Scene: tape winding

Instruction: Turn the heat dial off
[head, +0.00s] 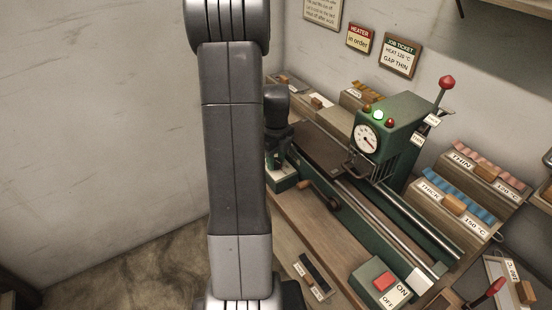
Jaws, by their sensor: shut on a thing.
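My gripper (275,157) points down at the left end of the green machine, just right of my arm. It is shut on what looks like the heat dial, on a small green box with a pale plate (284,182). The dial is hidden by the gripper, so its setting cannot be read. A round white gauge (368,139) with a needle is on the front of the green heater housing (394,125).
A red-knobbed lever (447,83) rises behind the housing. A red switch (384,281) marked ON and OFF is at the front. Racks marked THIN (462,162) and THICK (432,184) stand to the right. A job ticket (399,55) hangs behind.

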